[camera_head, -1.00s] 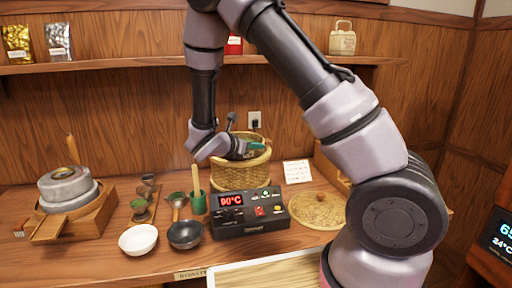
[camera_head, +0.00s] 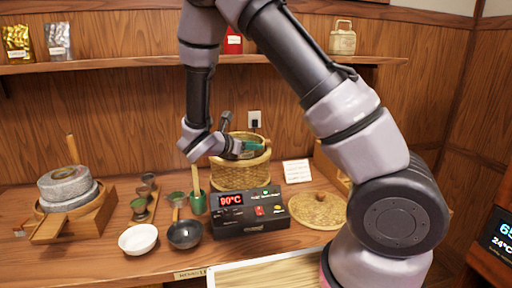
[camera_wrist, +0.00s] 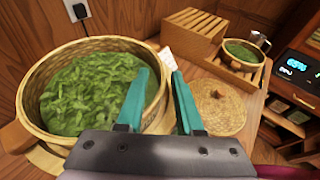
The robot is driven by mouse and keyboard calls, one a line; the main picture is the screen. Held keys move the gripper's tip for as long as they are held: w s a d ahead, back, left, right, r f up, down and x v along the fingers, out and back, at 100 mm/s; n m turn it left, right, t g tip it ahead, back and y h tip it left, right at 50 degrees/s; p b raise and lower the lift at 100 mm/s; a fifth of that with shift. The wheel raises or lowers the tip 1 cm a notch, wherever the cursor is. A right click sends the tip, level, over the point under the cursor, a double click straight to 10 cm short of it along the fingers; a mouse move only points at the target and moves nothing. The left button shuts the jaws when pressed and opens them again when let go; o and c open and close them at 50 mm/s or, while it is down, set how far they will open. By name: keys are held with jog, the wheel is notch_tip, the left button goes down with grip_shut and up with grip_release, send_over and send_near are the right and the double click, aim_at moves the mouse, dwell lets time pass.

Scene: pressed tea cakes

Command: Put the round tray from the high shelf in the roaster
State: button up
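My gripper (camera_head: 252,147) is over the right side of a round woven basket (camera_head: 238,177) at the back of the counter. In the wrist view its two teal fingers (camera_wrist: 160,76) are apart at the basket's right rim (camera_wrist: 150,78). I cannot tell whether they touch it. Green tea leaves (camera_wrist: 90,92) fill the basket. A black control box (camera_head: 250,222) reading 90°C stands in front of it. A flat round woven lid (camera_head: 318,209) lies to the right. I cannot make out a round tray on a high shelf; only that shelf's lower edge shows at the top.
A wall shelf (camera_head: 160,64) holds pouches and a tin. Stone mill (camera_head: 68,184), white bowl (camera_head: 138,239) and dark bowl (camera_head: 185,234) stand left.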

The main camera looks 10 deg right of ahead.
jog(key=v, duration=0.9)
jog(key=s+d+r+m+g+y, duration=0.3)
jog(key=s+d+r+m+g, duration=0.1)
jog(key=d+m, duration=0.25)
jog(key=s+d+r+m+g+y, duration=0.35)
jog(key=s+d+m, duration=0.2)
jog(key=m, duration=0.25)
jog(key=s+d+r+m+t+y, duration=0.2)
jog(key=s+r+m+t+y, duration=0.4)
jog(key=r+m, duration=0.6)
jog(key=shift+s+r+m+y, duration=0.2)
jog(key=shift+s+m+y, duration=0.25)
jog(key=shift+s+m, duration=0.85)
jog(key=shift+w+d, duration=0.1)
jog(key=shift+w, duration=0.05)
